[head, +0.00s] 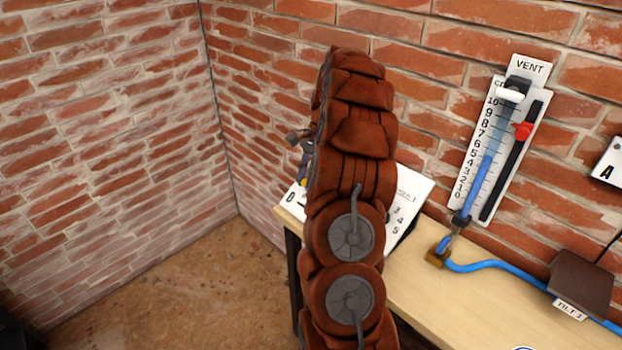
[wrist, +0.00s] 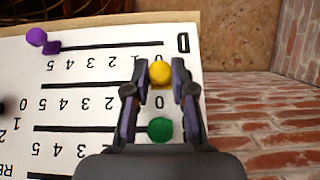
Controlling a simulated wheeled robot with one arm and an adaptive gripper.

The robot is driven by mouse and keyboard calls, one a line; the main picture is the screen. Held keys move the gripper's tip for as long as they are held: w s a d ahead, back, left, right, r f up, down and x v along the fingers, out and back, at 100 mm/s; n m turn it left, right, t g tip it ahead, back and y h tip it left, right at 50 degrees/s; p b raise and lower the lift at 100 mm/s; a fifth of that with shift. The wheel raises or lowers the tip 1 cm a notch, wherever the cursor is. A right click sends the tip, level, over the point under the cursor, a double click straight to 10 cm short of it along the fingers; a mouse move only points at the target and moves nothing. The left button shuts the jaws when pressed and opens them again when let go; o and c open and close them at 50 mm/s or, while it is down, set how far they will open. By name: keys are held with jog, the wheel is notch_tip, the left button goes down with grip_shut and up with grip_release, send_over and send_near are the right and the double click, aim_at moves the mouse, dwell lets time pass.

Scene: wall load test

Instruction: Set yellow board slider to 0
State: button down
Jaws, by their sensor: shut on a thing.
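The white slider board, seen upside down in the wrist view, has several black slots with number scales (wrist: 80,80). My gripper (wrist: 160,78) has its two dark fingers on either side of the round yellow slider knob (wrist: 160,72) and is shut on it. The yellow knob is at the right end of its row, level with the 0 side of the scales. In the head view my arm hides most of the board (head: 408,195), and only a small part of my gripper (head: 304,165) shows beside the arm.
A green knob (wrist: 160,130) sits close below the yellow one, near my fingers. A purple knob (wrist: 40,40) is at the far left of the top slot. The board lies on a wooden table (head: 450,305). A VENT gauge (head: 500,140) with a red knob hangs on the brick wall.

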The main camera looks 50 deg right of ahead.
jog(key=shift+w+d+r, duration=0.1)
jog(key=shift+w, duration=0.05)
jog(key=c, duration=1)
grip_release()
jog(key=shift+v, duration=3.15)
jog(key=shift+d+r, duration=0.15)
jog(key=shift+r, duration=0.35)
